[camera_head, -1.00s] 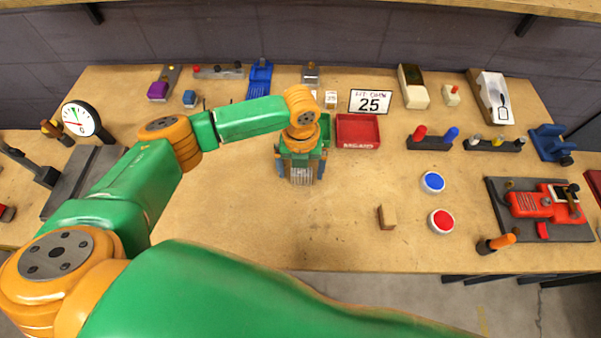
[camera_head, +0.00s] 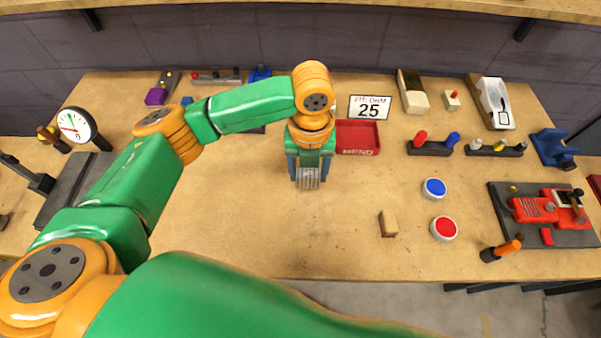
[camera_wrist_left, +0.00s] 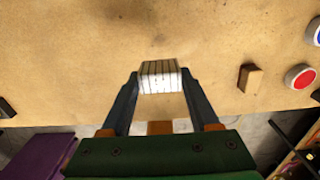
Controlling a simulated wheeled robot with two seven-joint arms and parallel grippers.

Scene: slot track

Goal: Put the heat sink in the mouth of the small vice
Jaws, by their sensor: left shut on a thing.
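The heat sink (camera_head: 308,178) is a small silver finned block. It also shows in the left wrist view (camera_wrist_left: 158,75), fins facing away from the wrist. My left gripper (camera_head: 308,172) is shut on it, with one dark finger on each side. In the left wrist view the gripper (camera_wrist_left: 160,88) holds it over bare bench; how high cannot be told. A blue vice (camera_head: 552,147) stands at the right back of the bench, well to the right of the gripper. Its mouth is too small to make out clearly. My right gripper is not in view.
A red tray (camera_head: 357,137) stands just right of my left gripper. A wooden block (camera_head: 389,223), blue button (camera_head: 434,188) and red button (camera_head: 444,228) lie between gripper and right side. A red machine (camera_head: 545,209) sits on a dark plate. The bench's front middle is clear.

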